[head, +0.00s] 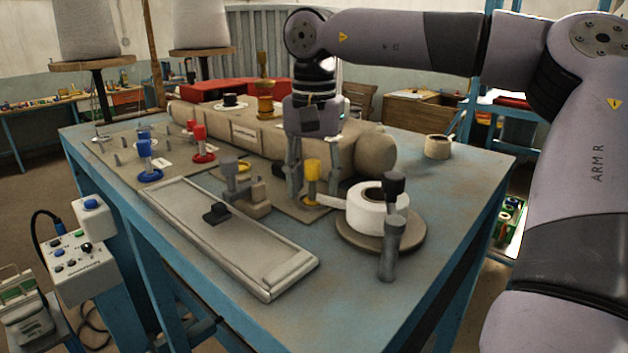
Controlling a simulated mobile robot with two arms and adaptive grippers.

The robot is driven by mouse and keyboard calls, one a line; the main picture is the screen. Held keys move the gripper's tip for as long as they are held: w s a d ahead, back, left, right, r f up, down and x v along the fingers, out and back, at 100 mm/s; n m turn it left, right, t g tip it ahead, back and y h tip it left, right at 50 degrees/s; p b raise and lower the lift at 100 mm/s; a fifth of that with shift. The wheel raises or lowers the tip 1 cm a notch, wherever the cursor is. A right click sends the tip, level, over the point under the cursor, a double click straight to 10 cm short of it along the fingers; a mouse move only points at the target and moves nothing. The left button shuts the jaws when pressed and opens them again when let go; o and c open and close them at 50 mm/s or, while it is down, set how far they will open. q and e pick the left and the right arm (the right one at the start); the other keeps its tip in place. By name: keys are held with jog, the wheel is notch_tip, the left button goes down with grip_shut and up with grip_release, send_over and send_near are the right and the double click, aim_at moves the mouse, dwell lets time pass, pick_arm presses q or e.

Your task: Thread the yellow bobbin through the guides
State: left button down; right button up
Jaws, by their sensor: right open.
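The yellow bobbin (312,171) stands upright on the board near the middle of the table. A white strip leads from beside it to a white roll (362,212) on a round brown base. My right gripper (309,190) points straight down at the bobbin, its fingers open. One finger shows left of the bobbin; whether either touches it cannot be told. Small grey pegs (117,159), which may be guides, stand on the board at the left, near a blue spool (149,172) and a red spool (202,156). My left gripper is not in view.
A long beige sack roll (374,153) lies behind the gripper. A grey metal tray (268,284) and a grey post with a dark knob (392,237) stand in front. A tape roll (438,147) sits at the right.

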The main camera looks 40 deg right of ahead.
aim_at(314, 162)
notch_tip(314, 162, up, 12)
jog(key=shift+s+a+f, duration=0.1)
jog(key=shift+f, duration=0.1)
jog(key=shift+r, duration=0.2)
dwell(0.3)
